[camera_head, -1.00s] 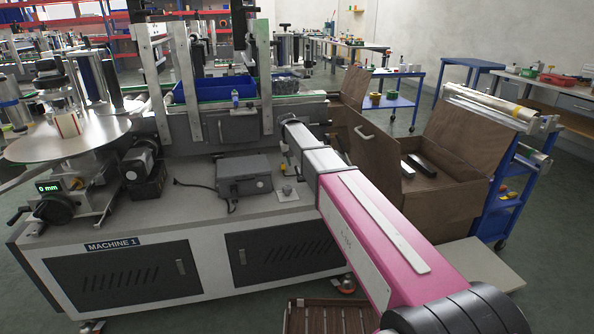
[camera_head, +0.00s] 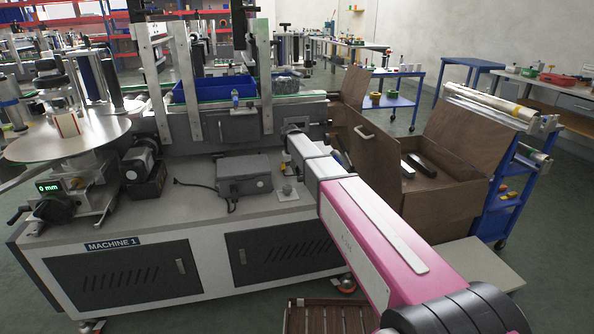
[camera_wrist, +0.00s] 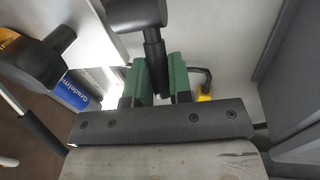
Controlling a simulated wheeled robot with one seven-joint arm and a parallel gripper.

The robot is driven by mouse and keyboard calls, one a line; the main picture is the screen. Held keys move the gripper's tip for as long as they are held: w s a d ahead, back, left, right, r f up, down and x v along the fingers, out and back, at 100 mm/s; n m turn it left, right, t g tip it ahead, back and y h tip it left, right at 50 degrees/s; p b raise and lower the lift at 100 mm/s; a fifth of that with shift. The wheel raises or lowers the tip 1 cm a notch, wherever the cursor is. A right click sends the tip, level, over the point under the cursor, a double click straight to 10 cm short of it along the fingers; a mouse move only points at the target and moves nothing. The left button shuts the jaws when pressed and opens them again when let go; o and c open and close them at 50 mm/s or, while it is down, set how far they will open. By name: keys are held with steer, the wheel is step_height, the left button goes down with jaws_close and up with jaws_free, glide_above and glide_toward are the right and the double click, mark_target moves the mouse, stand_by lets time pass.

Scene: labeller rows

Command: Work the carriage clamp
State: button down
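In the wrist view my gripper (camera_wrist: 161,80) has two green fingers set close together. A black lever with a thick rounded knob (camera_wrist: 136,14) runs down between them, and its stem fills the narrow gap. In the head view my wrist end is over the back of the Machine 1 bench, right of the upright posts; the fingers are hidden there. I cannot tell from the head view which part of the machine the lever belongs to. A carriage with a handwheel and a display (camera_head: 49,187) reading 0 mm is at the bench's left end.
A grey box (camera_head: 243,174) with a cable stands on the bench (camera_head: 150,215). An open brown wooden box (camera_head: 440,200) is to the right. In the wrist view a second black knob (camera_wrist: 30,62) and a blue printed cylinder (camera_wrist: 72,92) lie close left of the fingers.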

mark_target(300, 178)
steer(key=shift+s, duration=0.1)
steer(key=shift+s+d+r+t+y, duration=0.1)
steer(key=shift+s+r+t+y, duration=0.2)
steer(key=shift+t, duration=0.4)
steer(key=shift+s+d+r+t+y, duration=0.1)
steer(key=shift+s+r+t+y, duration=0.2)
steer(key=shift+t, duration=0.4)
steer(key=t, duration=0.1)
steer(key=s+r+t, duration=0.1)
steer(key=t, duration=0.1)
steer(key=shift+s+d+r+m+y, duration=0.1)
steer(key=shift+s+d+m+y, duration=0.1)
steer(key=shift+m+y, duration=0.1)
steer(key=t, duration=0.1)
steer(key=s+t, duration=0.1)
steer(key=t, duration=0.2)
steer(key=shift+s+d+r+y, duration=0.2)
steer(key=shift+r+y, duration=0.05)
steer(key=shift+y, duration=0.15)
steer(key=shift+s+d+r+m+t, duration=0.1)
steer(key=shift+s+m+t, duration=0.25)
steer(key=shift+t, duration=0.95)
steer(key=shift+s+t+y, duration=0.2)
steer(key=shift+t+y, duration=0.2)
steer(key=c, duration=1)
jaws_free()
steer(key=shift+c, duration=0.2)
steer(key=shift+s, duration=0.1)
